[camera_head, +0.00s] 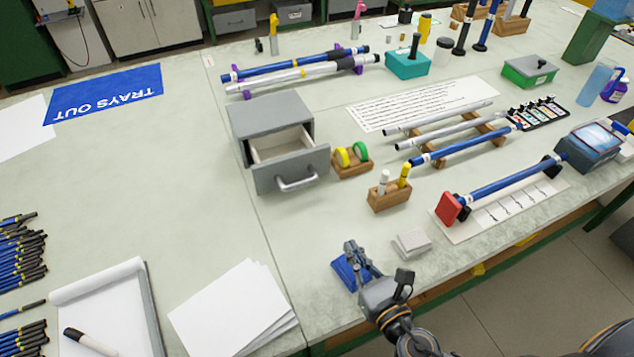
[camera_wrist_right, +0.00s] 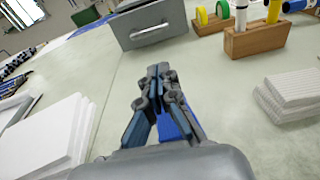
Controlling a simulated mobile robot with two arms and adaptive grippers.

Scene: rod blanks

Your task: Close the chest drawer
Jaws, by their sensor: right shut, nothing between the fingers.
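A small grey chest (camera_head: 262,115) stands on the bench left of centre in the head view. Its drawer (camera_head: 290,172) is pulled out toward the front, showing a pale, empty-looking inside and a silver bar handle. The drawer front (camera_wrist_right: 150,28) shows at the top of the right wrist view, ahead of my gripper. My right gripper (camera_head: 349,250) is shut and empty. It is in front of the drawer and to its right, apart from it, over a blue item (camera_head: 350,272) on the bench. It also shows in the right wrist view (camera_wrist_right: 160,72). My left gripper is out of view.
A wooden block with upright tools (camera_head: 388,195) and a tape holder (camera_head: 352,168) stand right of the drawer. White pads (camera_head: 411,243) lie near the front edge. A paper stack (camera_head: 235,312) lies front left. The bench just before the drawer is clear.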

